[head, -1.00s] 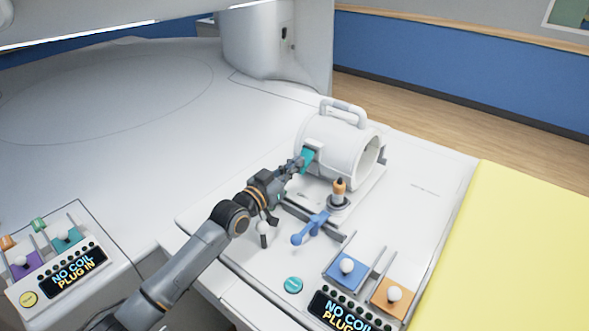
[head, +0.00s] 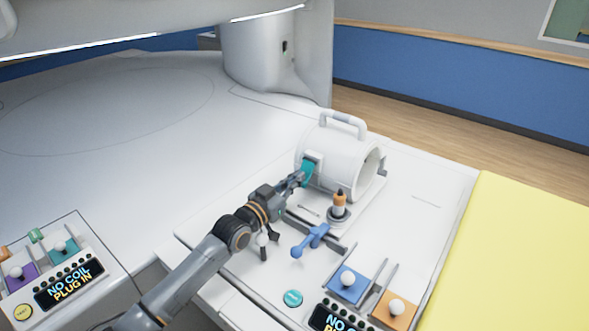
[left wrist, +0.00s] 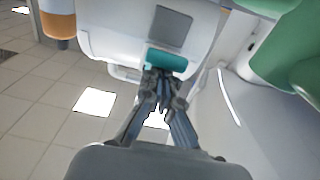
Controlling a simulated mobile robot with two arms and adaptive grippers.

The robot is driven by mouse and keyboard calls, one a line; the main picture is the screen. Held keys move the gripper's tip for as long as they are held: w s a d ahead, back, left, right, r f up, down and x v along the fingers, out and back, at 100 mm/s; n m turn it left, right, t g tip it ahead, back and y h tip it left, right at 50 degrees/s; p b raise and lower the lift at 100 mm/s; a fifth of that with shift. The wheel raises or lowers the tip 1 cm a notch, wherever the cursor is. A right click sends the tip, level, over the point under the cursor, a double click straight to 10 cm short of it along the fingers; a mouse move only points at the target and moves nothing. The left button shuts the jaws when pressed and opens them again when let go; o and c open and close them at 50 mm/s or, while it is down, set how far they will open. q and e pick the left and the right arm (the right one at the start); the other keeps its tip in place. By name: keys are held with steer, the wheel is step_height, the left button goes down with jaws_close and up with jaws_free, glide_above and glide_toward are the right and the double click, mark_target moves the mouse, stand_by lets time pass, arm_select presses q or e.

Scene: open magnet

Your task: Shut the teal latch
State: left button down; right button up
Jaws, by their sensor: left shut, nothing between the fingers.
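The teal latch (head: 307,172) is on the left side of the white cylindrical coil (head: 338,158), which has a handle on top. My left gripper (head: 301,179) is shut and empty, with its fingertips at the latch. In the left wrist view the teal latch (left wrist: 166,63) lies just beyond the tips of my left gripper (left wrist: 160,74). The fingertips appear to touch or nearly touch its lower edge, and I cannot tell which. A grey recessed plate (left wrist: 170,27) shows above the latch there. My right gripper is out of view.
Blue (head: 347,284) and orange (head: 394,308) sockets with white knobs are nearer. A control panel (head: 60,275) is at left. A yellow surface (head: 520,255) lies at right.

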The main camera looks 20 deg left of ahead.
arm_select(q)
step_height(320, 180, up, 10)
stand_by(0.6)
